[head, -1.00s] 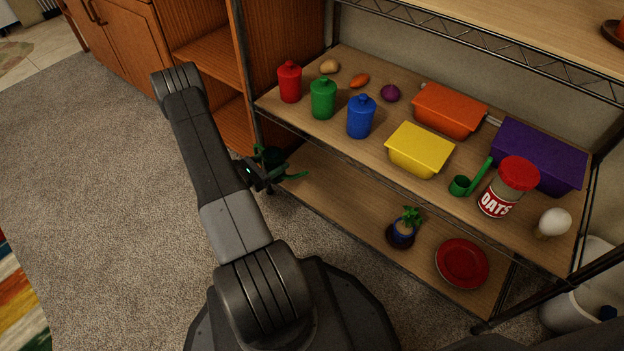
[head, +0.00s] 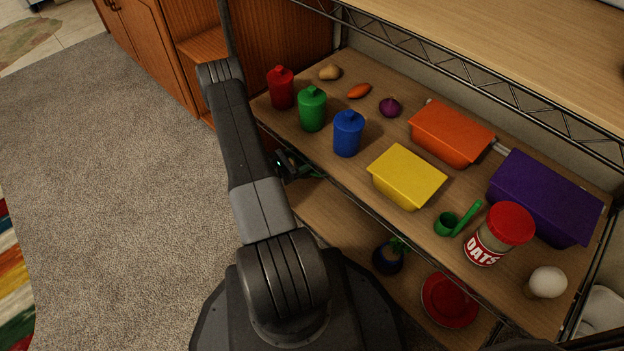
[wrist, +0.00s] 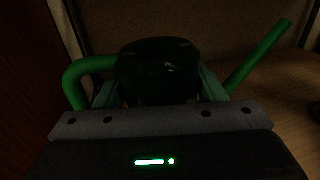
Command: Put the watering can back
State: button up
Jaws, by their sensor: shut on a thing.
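The watering can (wrist: 160,62) fills the middle of the wrist view, dark in shadow, with a green looped handle at left and a green spout rising at right. My gripper (wrist: 158,94) is shut on its body, a finger on either side. In the head view my gripper (head: 293,166) is at the left end of the shelf unit, below the level of the upper board. Whether the can touches the lower board cannot be told.
The upper board carries red, green and blue canisters (head: 348,134), a yellow box (head: 407,178) and an oats jar (head: 498,236). A wooden cabinet (head: 285,40) stands at left.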

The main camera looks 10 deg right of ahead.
notch_tip(320, 180, down, 9)
jog(key=b, duration=0.3)
jog(key=shift+f+b, duration=0.15)
jog(key=shift+b, duration=0.2)
jog(key=shift+f, duration=0.15)
jog(key=o, duration=1.5)
jog(key=shift+s+a+r, duration=0.1)
jog(key=shift+a+r, duration=0.1)
jog(key=shift+a, duration=0.15)
jog(key=p+v, duration=0.3)
jog(key=v, duration=0.8)
jog(key=shift+a+f+p, duration=0.1)
jog(key=shift+a+p, duration=0.1)
jog(key=shift+p, duration=0.1)
